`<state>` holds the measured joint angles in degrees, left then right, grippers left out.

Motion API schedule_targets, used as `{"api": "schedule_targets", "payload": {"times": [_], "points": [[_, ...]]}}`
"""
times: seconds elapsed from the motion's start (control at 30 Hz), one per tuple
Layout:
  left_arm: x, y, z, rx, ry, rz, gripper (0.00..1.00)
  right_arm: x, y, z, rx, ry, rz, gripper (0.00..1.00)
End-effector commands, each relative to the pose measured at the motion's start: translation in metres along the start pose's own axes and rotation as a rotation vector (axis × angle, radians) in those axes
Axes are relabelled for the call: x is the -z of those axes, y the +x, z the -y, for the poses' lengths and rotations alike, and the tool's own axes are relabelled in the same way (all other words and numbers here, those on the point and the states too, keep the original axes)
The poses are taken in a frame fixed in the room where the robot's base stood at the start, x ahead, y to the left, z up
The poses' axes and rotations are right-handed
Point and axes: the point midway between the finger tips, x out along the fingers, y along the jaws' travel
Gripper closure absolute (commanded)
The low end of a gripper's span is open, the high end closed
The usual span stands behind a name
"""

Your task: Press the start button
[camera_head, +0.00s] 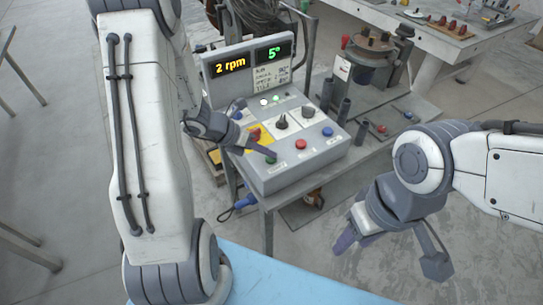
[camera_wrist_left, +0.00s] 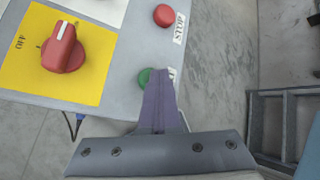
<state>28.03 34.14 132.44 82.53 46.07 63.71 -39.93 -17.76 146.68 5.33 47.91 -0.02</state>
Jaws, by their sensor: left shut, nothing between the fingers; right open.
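The green start button (camera_head: 270,160) is on the front of the grey control box, at its lower left in the head view. In the left wrist view the green button (camera_wrist_left: 144,77) is partly covered by my left gripper's fingers. My left gripper (camera_head: 273,155) is shut and empty, its tip at the button; its fingers (camera_wrist_left: 158,75) also show in the left wrist view. I cannot tell whether the tip touches the button. My right gripper (camera_head: 391,254) is open and empty, low at the right, away from the box.
The red stop button (camera_head: 301,144) sits just right of the green one. A red OFF knob (camera_wrist_left: 62,48) on a yellow plate is close by. A display (camera_head: 247,63) reading 2 rpm and 5° stands behind. A round metal fixture (camera_head: 370,55) stands at the right.

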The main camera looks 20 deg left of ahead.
Motion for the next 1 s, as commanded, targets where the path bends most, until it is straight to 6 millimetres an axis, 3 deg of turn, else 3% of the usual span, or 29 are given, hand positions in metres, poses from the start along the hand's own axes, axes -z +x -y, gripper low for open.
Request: {"api": "schedule_targets", "payload": {"times": [0.3,0.73,1.0], "points": [[-0.009,-0.012,0.009,0.0,0.0,-0.001,1.0,0.001,-0.017,0.001,0.0,0.0,0.0,0.5],[-0.01,-0.015,0.01,0.0,0.0,0.0,1.0,0.001,-0.02,0.001,0.0,0.0,0.0,0.5],[-0.024,-0.033,0.024,0.0,0.001,0.0,1.0,0.002,-0.045,0.003,0.0,0.0,0.0,0.5]]}}
